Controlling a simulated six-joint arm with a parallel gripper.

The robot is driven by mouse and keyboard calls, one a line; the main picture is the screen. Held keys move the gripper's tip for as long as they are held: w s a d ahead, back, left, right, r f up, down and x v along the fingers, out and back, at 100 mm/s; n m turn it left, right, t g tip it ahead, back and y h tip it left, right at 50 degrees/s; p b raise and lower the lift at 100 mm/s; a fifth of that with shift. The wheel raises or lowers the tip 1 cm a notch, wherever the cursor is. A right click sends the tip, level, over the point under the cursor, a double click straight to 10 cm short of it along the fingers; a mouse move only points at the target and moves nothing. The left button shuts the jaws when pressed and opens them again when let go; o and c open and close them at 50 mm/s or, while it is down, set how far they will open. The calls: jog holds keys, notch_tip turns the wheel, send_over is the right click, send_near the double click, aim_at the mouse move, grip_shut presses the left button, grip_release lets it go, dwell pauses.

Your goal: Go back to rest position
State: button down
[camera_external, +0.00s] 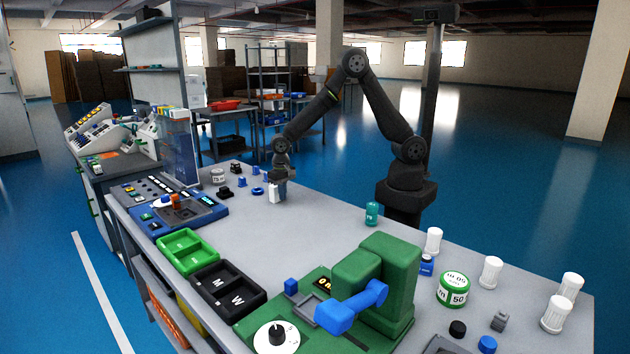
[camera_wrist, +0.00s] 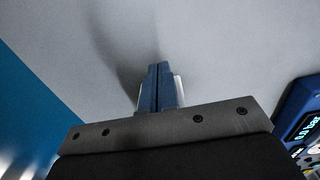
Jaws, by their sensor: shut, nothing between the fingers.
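My gripper (camera_external: 277,193) hangs at the end of my arm over the far part of the grey table (camera_external: 320,225) in the external view. In the wrist view my gripper (camera_wrist: 161,74) has its two blue fingers pressed together with nothing between them. Bare grey tabletop lies beyond the fingertips. How far the fingertips are above the table is hard to tell.
Left of my gripper are small blue parts (camera_external: 257,191) and a blue panel device (camera_external: 178,215). A green bin (camera_external: 187,251), a black bin (camera_external: 228,287) and a green machine (camera_external: 385,285) stand nearer. A teal bottle (camera_external: 372,213) stands near my base. The table's middle is clear.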

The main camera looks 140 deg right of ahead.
jog(key=shift+a+r, duration=0.25)
jog(key=shift+a, duration=0.25)
jog(key=shift+a+r, duration=0.2)
jog(key=shift+a, duration=0.3)
notch_tip(320, 180, up, 9)
notch_tip(320, 180, down, 9)
jog(key=shift+d+f, duration=0.3)
jog(key=shift+f, duration=0.35)
jog(key=d, duration=0.3)
jog(key=shift+d+r, duration=0.2)
jog(key=shift+d, duration=0.05)
jog(key=a, duration=2.5)
jog(key=shift+a+r, duration=0.1)
jog(key=shift+r, duration=0.1)
notch_tip(320, 180, up, 10)
jog(key=shift+d+f, duration=0.15)
jog(key=shift+d, duration=0.05)
